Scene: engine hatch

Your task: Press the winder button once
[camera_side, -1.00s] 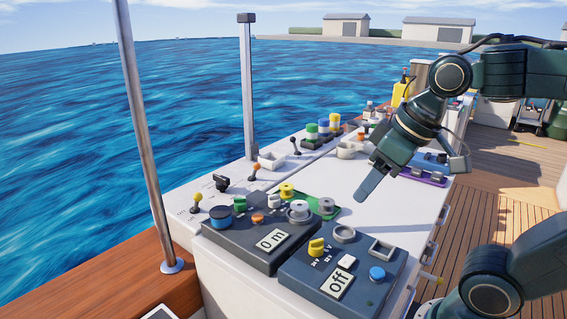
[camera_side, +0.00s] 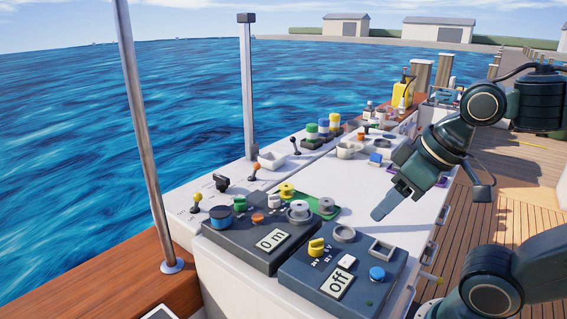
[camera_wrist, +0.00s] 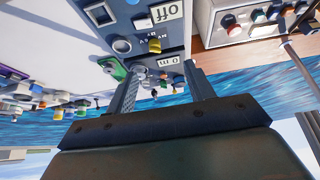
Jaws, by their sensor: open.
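A dark winder box with a "0 m" display (camera_side: 271,241) stands on the white deck top. My gripper (camera_side: 380,214) hangs above the white top, right of and apart from this box, fingers pointing down and left. In the wrist view, my gripper (camera_wrist: 163,68) is open and empty. The "0 m" display (camera_wrist: 169,62) shows between its fingers, upside down; some of the box's controls are partly hidden.
In front stands a second dark box with an "Off" display (camera_side: 338,282), a yellow knob (camera_side: 316,247) and a blue button (camera_side: 377,274). Levers (camera_side: 254,170) and a metal post (camera_side: 247,90) stand behind. White top between gripper and boxes is clear.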

